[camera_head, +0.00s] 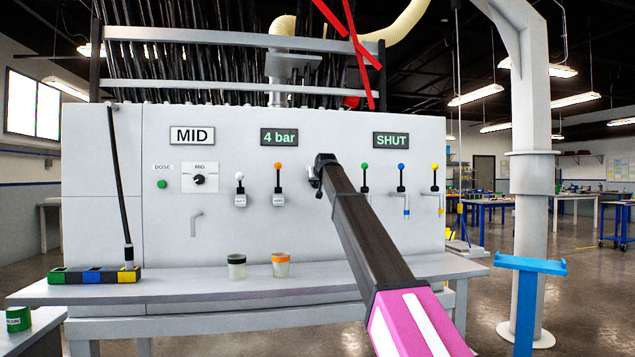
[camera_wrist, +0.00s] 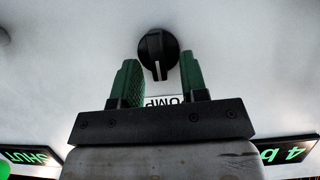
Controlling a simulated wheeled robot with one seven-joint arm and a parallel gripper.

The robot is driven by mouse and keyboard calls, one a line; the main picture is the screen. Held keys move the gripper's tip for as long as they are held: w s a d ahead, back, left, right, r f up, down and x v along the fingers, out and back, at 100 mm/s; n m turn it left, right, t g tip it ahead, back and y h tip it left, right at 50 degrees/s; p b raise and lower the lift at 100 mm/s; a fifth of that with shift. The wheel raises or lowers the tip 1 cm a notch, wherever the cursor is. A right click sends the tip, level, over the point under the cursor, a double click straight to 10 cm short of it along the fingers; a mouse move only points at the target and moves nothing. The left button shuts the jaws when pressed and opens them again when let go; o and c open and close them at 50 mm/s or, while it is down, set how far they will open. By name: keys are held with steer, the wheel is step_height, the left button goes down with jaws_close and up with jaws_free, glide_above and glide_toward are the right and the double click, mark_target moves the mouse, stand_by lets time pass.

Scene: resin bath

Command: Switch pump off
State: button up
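The pump knob (camera_wrist: 158,55) is a round black rotary knob with a light pointer line, on the pale panel in the wrist view. A partly hidden label ending in "UMP" (camera_wrist: 165,101) shows upside down beside it. My gripper (camera_wrist: 160,72) has two green fingers spread apart, one on each side in front of the knob. I see a gap between the fingers and the knob and no grip on it. In the head view my gripper (camera_head: 322,170) is at the panel (camera_head: 110,215), right of the orange lever, and my arm hides the knob.
Levers with white (camera_head: 239,177), orange (camera_head: 278,168), green (camera_head: 364,168), blue (camera_head: 401,169) and yellow (camera_head: 435,168) tops flank my arm. Signs read MID, 4 bar and SHUT. Two cups (camera_head: 237,268) (camera_head: 280,268) stand on the bench. A blue stand (camera_head: 528,300) is at right.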

steer(key=v, duration=1)
steer(key=shift+s+r, duration=0.2)
steer(key=shift+s, duration=0.15)
